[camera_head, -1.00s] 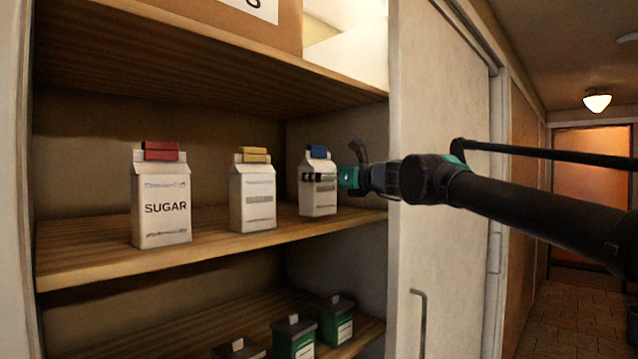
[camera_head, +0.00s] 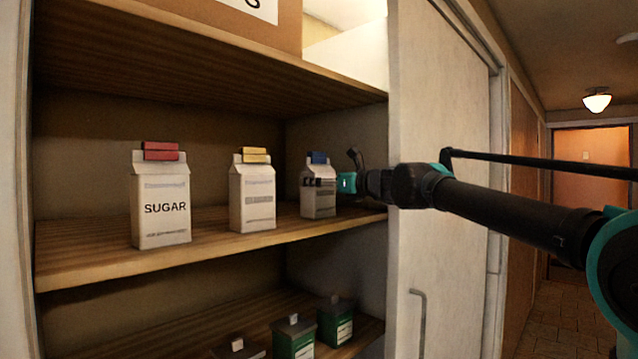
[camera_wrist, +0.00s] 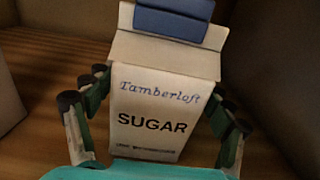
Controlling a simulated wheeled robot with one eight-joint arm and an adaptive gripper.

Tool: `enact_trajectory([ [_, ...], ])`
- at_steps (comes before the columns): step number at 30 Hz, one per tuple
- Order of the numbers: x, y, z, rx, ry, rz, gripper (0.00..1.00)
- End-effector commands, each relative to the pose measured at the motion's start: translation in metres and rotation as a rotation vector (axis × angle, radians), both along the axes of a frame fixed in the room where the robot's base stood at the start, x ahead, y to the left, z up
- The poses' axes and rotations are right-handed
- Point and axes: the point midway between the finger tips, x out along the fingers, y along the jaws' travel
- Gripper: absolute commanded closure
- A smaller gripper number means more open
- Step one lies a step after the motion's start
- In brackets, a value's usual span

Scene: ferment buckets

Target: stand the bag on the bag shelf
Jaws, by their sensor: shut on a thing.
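The bag in my gripper is a white sugar bag (camera_head: 318,199) with a blue clip on top. It is upright at the right end of the middle shelf (camera_head: 120,262), and its base looks to be at the shelf board. My gripper (camera_head: 322,182) reaches in from the right and is shut on this bag. In the wrist view the bag (camera_wrist: 150,108) reads "Tamberloft SUGAR", with one finger of the gripper (camera_wrist: 158,115) along each side. The bag's underside contact is not clearly shown.
A yellow-clipped bag (camera_head: 253,197) and a red-clipped sugar bag (camera_head: 161,205) stand to the left on the same shelf. Green dark-lidded tubs (camera_head: 335,322) stand on the shelf below. A pale door panel (camera_head: 440,130) borders the opening on the right.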

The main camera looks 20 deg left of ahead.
Motion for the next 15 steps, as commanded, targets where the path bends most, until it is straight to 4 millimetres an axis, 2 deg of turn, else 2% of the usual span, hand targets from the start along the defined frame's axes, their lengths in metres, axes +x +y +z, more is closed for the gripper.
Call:
enact_trajectory([
  [5,-0.0001,0.0000,-0.0019,0.000,0.000,0.000,0.56],
  [6,0.0000,0.0001,-0.0028,0.000,0.000,0.000,0.18],
  [10,0.0000,0.0001,-0.0024,0.000,0.000,0.000,0.02],
  [15,-0.0001,0.0000,-0.0024,0.000,0.000,0.000,0.00],
])
